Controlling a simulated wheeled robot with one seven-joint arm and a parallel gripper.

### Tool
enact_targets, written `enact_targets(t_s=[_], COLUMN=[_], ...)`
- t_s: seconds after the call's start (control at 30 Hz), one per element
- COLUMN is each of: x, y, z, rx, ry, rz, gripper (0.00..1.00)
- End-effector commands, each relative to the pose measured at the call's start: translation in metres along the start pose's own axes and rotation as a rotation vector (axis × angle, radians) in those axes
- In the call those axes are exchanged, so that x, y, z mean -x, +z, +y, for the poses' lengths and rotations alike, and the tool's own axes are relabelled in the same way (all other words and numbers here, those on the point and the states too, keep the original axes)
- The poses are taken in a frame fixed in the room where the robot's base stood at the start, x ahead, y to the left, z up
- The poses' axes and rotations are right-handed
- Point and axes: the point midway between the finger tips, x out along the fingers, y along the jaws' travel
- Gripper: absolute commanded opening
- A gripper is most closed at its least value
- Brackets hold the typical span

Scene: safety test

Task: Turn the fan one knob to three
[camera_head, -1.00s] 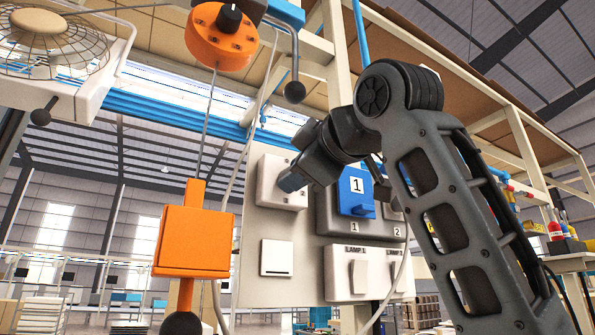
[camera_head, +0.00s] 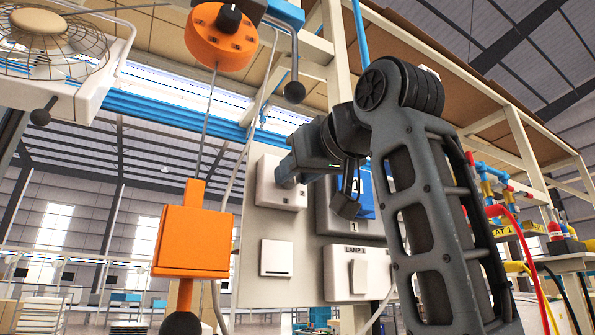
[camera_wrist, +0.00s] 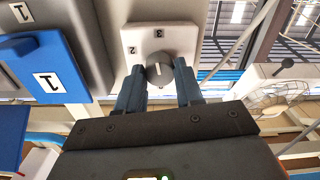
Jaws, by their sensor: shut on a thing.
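The fan knob (camera_wrist: 160,72) is a round grey dial on a white plate (camera_wrist: 180,36) in the wrist view, with the marks 2 and 3 near it. My gripper (camera_wrist: 160,88) has one finger on each side of the knob and is shut on it. The knob's exact pointing is hard to tell. In the head view the knob plate (camera_head: 277,195) is on the grey panel, and my gripper (camera_head: 290,172) hides the knob. A caged fan (camera_head: 45,40) is at the upper left; a fan (camera_wrist: 278,100) also shows in the wrist view.
A blue switch (camera_head: 367,200) sits right of the knob, partly behind my arm. Below are a white lamp switch (camera_head: 357,276) and a flat white switch (camera_head: 277,258). An orange box (camera_head: 194,242) hangs on a cord at left, under an orange disc (camera_head: 222,38).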

Motion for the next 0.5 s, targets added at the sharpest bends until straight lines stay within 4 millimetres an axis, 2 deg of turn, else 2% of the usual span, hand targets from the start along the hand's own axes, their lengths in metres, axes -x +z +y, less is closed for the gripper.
enact_targets(t_s=[0.2,0.5], x=[-0.001,-0.0011], y=[0.0039,0.0039], z=[-0.0003,-0.0003], rx=[-0.11,-0.17], ry=[-0.001,-0.001], rz=[-0.009,-0.009], gripper=[0.06,0.06])
